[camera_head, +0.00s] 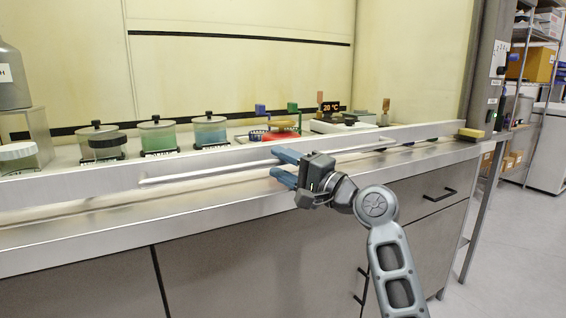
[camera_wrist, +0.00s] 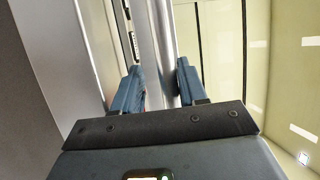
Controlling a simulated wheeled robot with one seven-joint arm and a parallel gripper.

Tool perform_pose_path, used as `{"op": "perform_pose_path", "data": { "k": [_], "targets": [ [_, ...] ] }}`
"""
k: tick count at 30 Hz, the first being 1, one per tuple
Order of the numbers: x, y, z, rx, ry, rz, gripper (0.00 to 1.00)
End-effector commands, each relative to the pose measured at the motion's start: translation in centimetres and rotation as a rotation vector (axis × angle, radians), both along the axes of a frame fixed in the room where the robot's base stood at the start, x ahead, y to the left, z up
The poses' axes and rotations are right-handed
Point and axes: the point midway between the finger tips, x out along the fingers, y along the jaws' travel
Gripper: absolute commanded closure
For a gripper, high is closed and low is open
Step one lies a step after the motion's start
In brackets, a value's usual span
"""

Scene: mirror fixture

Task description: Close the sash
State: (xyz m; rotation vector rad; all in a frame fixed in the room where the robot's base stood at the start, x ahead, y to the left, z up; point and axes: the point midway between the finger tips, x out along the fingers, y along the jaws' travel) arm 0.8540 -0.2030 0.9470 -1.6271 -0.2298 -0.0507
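The sash's long pale metal rail (camera_head: 75,178) crosses the fume hood front in the head view, with a thin handle bar (camera_head: 215,172) along its face. A lighter strip shows between the rail and the metal sill below. My gripper (camera_head: 287,166) is at the handle near the middle of the rail, one blue finger above the bar and one below. The fingers (camera_wrist: 156,88) are spread apart in the wrist view, with a silver bar (camera_wrist: 159,40) running between them. I cannot tell whether either finger touches it.
Behind the rail stand jars with green (camera_head: 158,137) and blue (camera_head: 210,130) contents, and a device reading 20 °C (camera_head: 331,107). A yellow block (camera_head: 471,133) sits at the rail's right end. Grey cabinets (camera_head: 250,260) lie below; open floor (camera_head: 510,240) is at right.

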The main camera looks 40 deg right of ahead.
Motion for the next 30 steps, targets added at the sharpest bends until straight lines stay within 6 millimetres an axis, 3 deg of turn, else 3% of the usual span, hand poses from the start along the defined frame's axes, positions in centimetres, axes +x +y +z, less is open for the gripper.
{"op": "perform_pose_path", "data": {
  "k": [10, 22, 30],
  "targets": [
    [-0.5, -0.1, 0.2, 0.000, -0.005, -0.002, 0.56],
    [-6.3, -0.8, -1.0, 0.001, -0.002, -0.002, 0.56],
    [-7.7, -0.9, -1.3, -0.001, -0.003, 0.000, 0.56]
  ]
}}
